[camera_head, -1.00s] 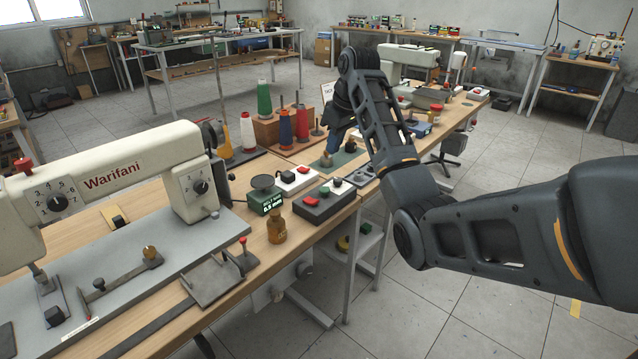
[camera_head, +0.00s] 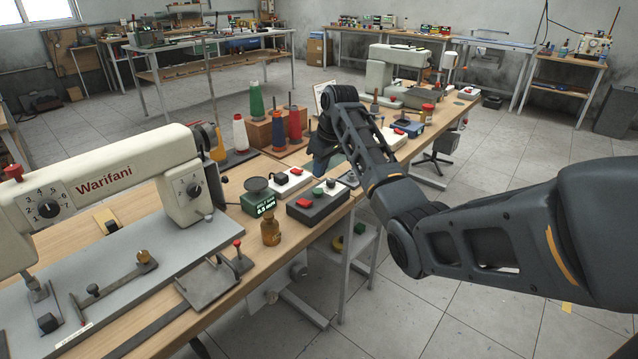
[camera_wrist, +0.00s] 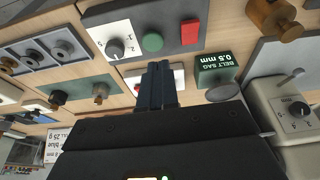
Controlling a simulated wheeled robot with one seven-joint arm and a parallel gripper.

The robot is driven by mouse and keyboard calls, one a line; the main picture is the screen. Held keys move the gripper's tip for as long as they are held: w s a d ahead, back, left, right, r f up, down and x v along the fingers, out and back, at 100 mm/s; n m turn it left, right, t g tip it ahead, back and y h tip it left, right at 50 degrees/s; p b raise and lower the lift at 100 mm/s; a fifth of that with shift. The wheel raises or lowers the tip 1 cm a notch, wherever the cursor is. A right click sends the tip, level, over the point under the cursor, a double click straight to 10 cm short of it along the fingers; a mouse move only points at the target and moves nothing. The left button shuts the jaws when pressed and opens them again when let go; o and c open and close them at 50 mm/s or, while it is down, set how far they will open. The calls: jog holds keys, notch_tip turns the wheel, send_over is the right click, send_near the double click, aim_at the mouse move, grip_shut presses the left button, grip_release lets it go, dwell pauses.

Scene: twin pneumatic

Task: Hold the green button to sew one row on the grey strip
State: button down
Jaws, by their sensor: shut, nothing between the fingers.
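The green button (camera_head: 317,191) sits on a dark grey control box (camera_head: 325,207) beside a red button (camera_head: 304,203) and a knob. In the wrist view the green button (camera_wrist: 152,42) lies just beyond my fingertips, with the red button (camera_wrist: 189,33) to its right. My gripper (camera_wrist: 158,66) is shut and empty, its fingers apart from the button in the picture; contact is not visible. A cream sewing machine (camera_head: 100,180) stands at left. A dark grey strip (camera_head: 146,331) lies on the table in front; I cannot tell whether it is the task's strip.
A white box (camera_head: 293,181) with a red button stands behind the control box. Thread spools (camera_head: 278,130) stand farther back. Open floor lies right of the table.

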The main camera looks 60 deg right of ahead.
aim_at(317, 192)
jog(key=shift+s+x, duration=0.2)
jog(key=shift+x, duration=0.7)
jog(key=shift+s+x, duration=0.2)
jog(key=shift+x, duration=0.65)
jog(key=shift+s+x, duration=0.2)
jog(key=shift+x, duration=0.7)
jog(key=shift+a+f, duration=0.1)
jog(key=shift+f, duration=0.15)
